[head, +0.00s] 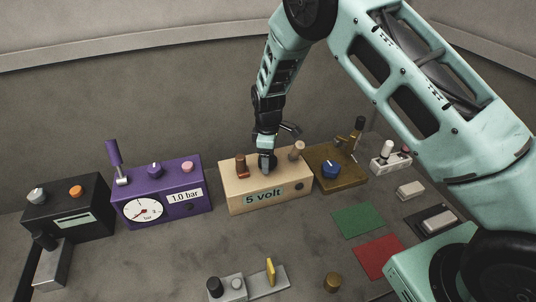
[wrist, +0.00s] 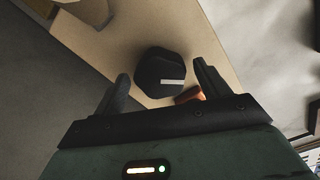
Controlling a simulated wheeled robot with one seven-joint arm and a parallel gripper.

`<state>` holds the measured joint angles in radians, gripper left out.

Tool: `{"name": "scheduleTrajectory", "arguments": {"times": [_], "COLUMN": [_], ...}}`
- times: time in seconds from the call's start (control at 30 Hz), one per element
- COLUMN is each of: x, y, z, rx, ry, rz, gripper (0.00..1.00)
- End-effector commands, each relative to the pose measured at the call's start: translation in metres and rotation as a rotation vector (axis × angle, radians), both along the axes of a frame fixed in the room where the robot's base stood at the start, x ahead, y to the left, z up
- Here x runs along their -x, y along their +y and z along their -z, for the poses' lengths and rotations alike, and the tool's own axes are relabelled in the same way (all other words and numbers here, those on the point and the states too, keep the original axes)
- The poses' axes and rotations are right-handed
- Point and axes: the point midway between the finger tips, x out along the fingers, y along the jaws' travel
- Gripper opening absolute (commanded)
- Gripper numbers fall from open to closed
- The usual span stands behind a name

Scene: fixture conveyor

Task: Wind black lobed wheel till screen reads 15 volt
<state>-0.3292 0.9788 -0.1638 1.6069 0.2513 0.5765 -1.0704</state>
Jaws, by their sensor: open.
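The black lobed wheel (wrist: 160,72) sits on top of the beige box (head: 283,201) and carries a white pointer line. The screen (head: 263,196) on the front of that box reads 5 volt. My gripper (head: 267,160) points down over the box top at the wheel. In the wrist view my gripper (wrist: 163,88) is open, with one finger on each side of the wheel and a gap to it showing. In the head view the gripper largely hides the wheel, and I cannot tell how far down the fingers reach.
On the same box stand a red-brown part (head: 241,167) left of the gripper and a tan knob (head: 297,150) to the right. A purple box (head: 185,210) with a gauge stands left. A brown box (head: 347,178) with a blue knob (head: 331,169) stands right.

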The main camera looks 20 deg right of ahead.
Motion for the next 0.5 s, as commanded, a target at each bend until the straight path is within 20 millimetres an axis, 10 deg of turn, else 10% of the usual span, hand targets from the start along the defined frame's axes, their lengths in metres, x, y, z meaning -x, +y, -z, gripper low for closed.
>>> {"name": "scheduleTrajectory", "arguments": {"times": [0.4,0.5], "x": [0.0,0.0001], "y": [-0.0001,0.0], "z": [0.0094,0.0092], "rx": [-0.001,-0.001], "ry": [0.0,0.0], "rz": [0.001,0.001], "gripper": [0.75,0.49]}}
